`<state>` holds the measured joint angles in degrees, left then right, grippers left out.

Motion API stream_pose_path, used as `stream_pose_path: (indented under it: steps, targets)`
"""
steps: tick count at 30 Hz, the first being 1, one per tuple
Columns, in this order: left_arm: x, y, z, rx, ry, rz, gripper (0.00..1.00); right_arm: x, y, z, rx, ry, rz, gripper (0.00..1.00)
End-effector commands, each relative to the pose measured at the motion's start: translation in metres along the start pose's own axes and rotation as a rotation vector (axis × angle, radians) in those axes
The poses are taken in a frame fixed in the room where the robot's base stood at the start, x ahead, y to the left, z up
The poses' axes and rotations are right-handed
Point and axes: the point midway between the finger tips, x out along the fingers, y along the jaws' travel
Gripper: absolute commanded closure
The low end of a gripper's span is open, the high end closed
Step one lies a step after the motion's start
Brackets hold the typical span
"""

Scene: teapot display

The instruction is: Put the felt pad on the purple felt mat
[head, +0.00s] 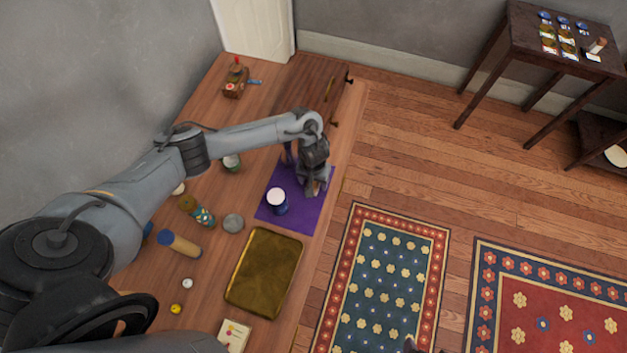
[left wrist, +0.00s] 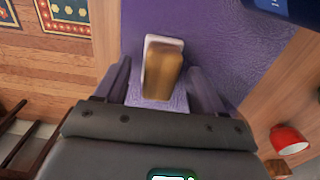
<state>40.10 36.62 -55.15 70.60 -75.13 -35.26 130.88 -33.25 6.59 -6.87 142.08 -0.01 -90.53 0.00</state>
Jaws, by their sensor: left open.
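The purple felt mat (head: 300,218) lies on the wooden table in the head view, and its purple surface (left wrist: 215,30) fills much of the left wrist view. A brown block with a pale layer along one side, which looks like the felt pad (left wrist: 164,72), is over the mat. My left gripper (left wrist: 162,85) is open, with one finger on each side of the block and gaps between. In the head view my left gripper (head: 314,186) is low over the mat's right part and mostly hides the block.
A blue jar with a white lid (head: 277,201) stands on the mat left of my gripper. A gold tray (head: 264,272) lies nearer on the table. A grey round object (head: 233,223) and several containers stand to the left. Patterned rugs (head: 385,280) lie on the floor at right.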

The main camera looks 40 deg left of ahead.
Motion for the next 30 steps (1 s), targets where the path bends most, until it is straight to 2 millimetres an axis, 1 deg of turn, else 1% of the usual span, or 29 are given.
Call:
stream_pose_path:
  steps: [5, 11, 13, 18, 22, 26, 29, 30]
  targets:
    - [-0.026, 0.001, -0.001, 0.0, 0.002, 0.002, 0.31, -0.011, 0.0, -0.003, 0.001, 0.0, 0.0, 0.09]
    - [-0.064, 0.0, -0.001, 0.0, 0.003, 0.001, 0.31, -0.023, 0.001, -0.007, 0.0, 0.0, 0.0, 0.09]
    - [-0.08, 0.0, -0.001, 0.0, 0.004, 0.001, 0.31, -0.033, 0.001, -0.01, -0.001, -0.001, 0.001, 0.09]
    - [-0.104, 0.0, -0.001, 0.0, 0.003, 0.0, 0.31, -0.048, 0.003, -0.015, -0.006, 0.0, 0.004, 0.09]
    - [-0.114, 0.0, -0.001, -0.001, 0.002, 0.0, 0.31, -0.054, 0.004, -0.017, -0.009, 0.0, 0.007, 0.09]
    - [-0.117, 0.002, 0.001, 0.006, 0.001, 0.004, 0.31, -0.056, 0.004, -0.018, -0.009, 0.0, 0.007, 0.09]
    - [-0.113, 0.014, 0.009, 0.053, 0.012, 0.028, 0.31, -0.057, 0.004, -0.018, -0.009, 0.0, 0.007, 0.09]
    - [-0.11, 0.024, 0.014, 0.087, 0.022, 0.049, 0.31, -0.056, 0.004, -0.018, -0.009, 0.0, 0.007, 0.09]
